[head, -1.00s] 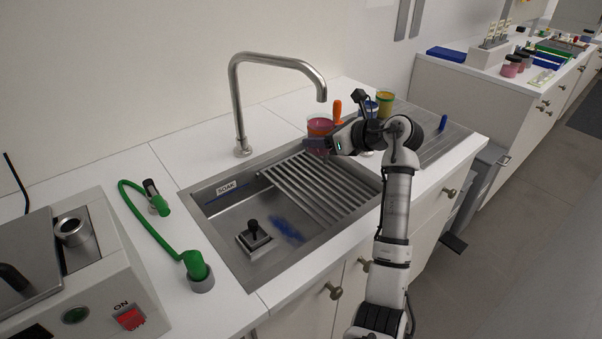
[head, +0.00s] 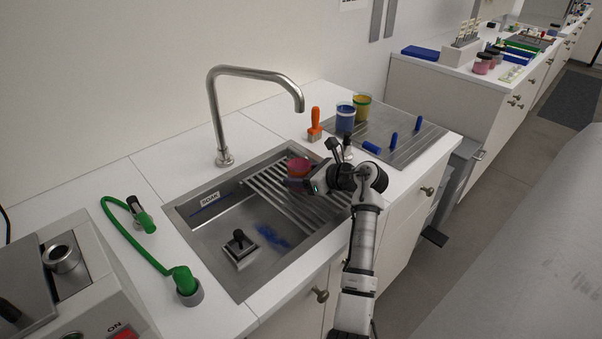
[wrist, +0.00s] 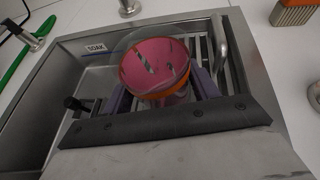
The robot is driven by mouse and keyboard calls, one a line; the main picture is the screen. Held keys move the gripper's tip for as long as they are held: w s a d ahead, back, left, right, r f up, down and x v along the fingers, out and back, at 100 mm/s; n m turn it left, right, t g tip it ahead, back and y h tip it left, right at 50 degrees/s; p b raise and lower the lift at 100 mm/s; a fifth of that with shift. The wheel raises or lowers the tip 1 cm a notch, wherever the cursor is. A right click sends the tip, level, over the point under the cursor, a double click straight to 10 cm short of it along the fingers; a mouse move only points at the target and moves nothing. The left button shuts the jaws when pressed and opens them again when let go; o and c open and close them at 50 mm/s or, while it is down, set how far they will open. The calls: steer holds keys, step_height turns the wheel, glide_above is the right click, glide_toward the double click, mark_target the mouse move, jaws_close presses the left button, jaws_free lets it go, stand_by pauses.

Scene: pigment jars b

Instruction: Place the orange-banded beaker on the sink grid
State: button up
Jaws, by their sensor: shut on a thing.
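The orange-banded beaker (wrist: 155,66) holds pink contents and shows an orange band near its rim in the wrist view. In the head view the beaker (head: 298,166) is over the sink grid (head: 322,205), a rack of slanted metal bars across the right part of the sink. My gripper (head: 297,183) is shut on the beaker, with a finger on each side in the wrist view (wrist: 166,92). The beaker's base is hidden by my gripper, so I cannot tell whether it touches the bars.
The sink basin (head: 215,240) holds a black-knobbed block (head: 239,246) and a blue smear. A tall faucet (head: 217,115) stands behind. An orange-handled brush (head: 315,124), a blue beaker (head: 345,118) and a yellow beaker (head: 362,106) stand at the back right.

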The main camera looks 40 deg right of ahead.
steer(key=shift+f, duration=0.2)
steer(key=o, duration=1.1)
steer(key=shift+r, duration=0.15)
steer(key=shift+s+d+r, duration=0.1)
steer(key=shift+s, duration=0.05)
steer(key=b+v, duration=0.3)
steer(key=v, duration=0.8)
steer(key=shift+s+d+r+b, duration=0.1)
steer(key=shift+s+b, duration=0.2)
steer(key=shift+s, duration=0.05)
